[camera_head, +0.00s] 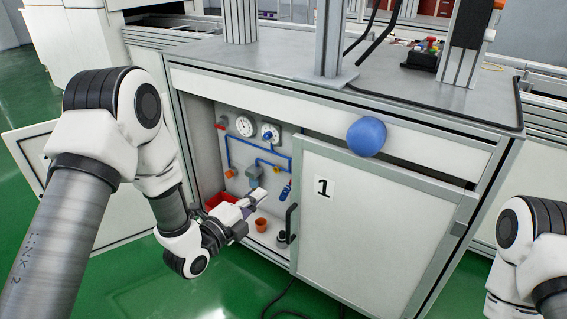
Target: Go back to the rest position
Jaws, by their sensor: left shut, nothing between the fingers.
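My left gripper (255,199) is shut and empty. It is in front of the open compartment of the white cabinet, and above and left of a small orange pot (261,224) on the compartment floor. My left arm reaches in from the left side of the picture. My right arm shows only in part at the right edge, and its gripper is out of view.
The cabinet door (360,229) marked 1 covers the right side, with a dark handle (290,222). Gauges (245,126), blue pipes and a red bin (221,200) are inside. A blue ball (366,136) is at the door's top.

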